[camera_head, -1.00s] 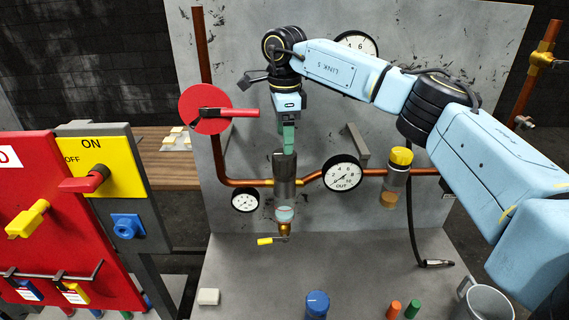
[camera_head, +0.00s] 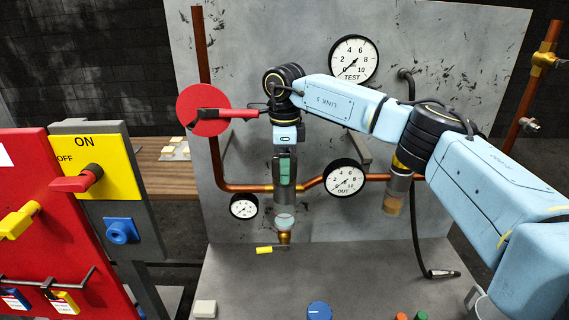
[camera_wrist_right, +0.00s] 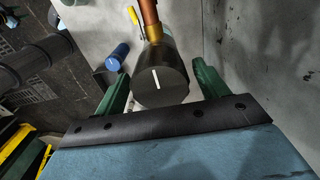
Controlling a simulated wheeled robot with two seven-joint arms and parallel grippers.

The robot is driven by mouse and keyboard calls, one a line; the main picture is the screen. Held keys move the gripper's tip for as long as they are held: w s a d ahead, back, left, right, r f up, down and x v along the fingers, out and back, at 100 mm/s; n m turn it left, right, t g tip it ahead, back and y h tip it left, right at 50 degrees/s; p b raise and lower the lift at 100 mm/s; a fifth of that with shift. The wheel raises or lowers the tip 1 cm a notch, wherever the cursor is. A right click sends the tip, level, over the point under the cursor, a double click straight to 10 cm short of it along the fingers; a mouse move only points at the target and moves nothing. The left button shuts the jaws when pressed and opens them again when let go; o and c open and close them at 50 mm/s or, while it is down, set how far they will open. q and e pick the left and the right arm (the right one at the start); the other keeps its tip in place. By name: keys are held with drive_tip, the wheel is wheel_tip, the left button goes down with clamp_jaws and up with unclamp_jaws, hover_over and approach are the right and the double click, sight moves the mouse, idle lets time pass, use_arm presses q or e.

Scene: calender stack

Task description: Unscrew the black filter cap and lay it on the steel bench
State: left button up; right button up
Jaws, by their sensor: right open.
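The black filter cap (camera_wrist_right: 160,88) shows in the right wrist view as a dark cylinder with a white line on its end face. It lies between the two green fingers of my right gripper (camera_wrist_right: 160,78), which is open, with a gap visible on each side. In the head view my right gripper (camera_head: 285,171) points down over the filter and its fingers hide much of the cap. The clear bowl (camera_head: 285,221) hangs below. The grey steel bench (camera_head: 370,275) lies in front of the panel. My left gripper is not in view.
Copper pipe (camera_head: 240,187) runs both sides of the filter, with a gauge (camera_head: 344,178) to the right and a red disc (camera_head: 204,110) with a handle at upper left. On the bench stand a blue knob (camera_head: 319,310) and a white block (camera_head: 205,309). The bench middle is clear.

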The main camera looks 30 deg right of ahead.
drive_tip(key=shift+c, duration=0.3)
drive_tip(key=c, duration=0.8)
drive_tip(key=shift+n+p, duration=0.4)
drive_tip(key=shift+n, duration=0.7)
drive_tip(key=shift+r+n+p, duration=0.1)
drive_tip(key=shift+n+p, duration=0.2)
drive_tip(key=shift+n, duration=0.8)
drive_tip(key=shift+n+p, duration=0.3)
drive_tip(key=shift+n, duration=0.8)
